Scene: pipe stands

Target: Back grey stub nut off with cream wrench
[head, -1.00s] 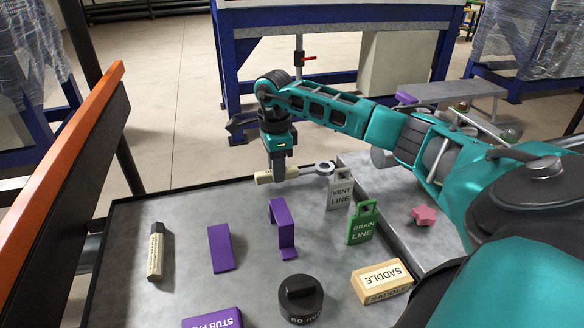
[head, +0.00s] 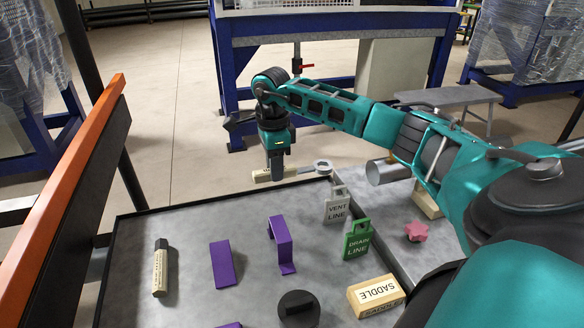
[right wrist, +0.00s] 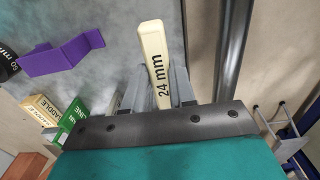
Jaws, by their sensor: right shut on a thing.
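The cream wrench (head: 262,175) is in my right gripper (head: 276,174), above the far edge of the tray. Its grey ring end (head: 322,166) points right in the head view. In the right wrist view the cream handle (right wrist: 157,60), marked "24 mm", lies between the fingers of my right gripper (right wrist: 160,88), which is shut on it. A grey pipe piece (head: 387,171) lies to the right of the ring, apart from it. I cannot make out a nut on it. My left gripper is not in view.
The grey tray (head: 200,313) holds a "VENT LINE" tag (head: 338,207), a green "DRAIN LINE" tag (head: 357,243), a "SADDLE" block (head: 376,296), purple brackets (head: 281,243) and a black round piece (head: 299,310). A pink star knob (head: 416,231) is at right. An orange-topped rail (head: 60,180) stands left.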

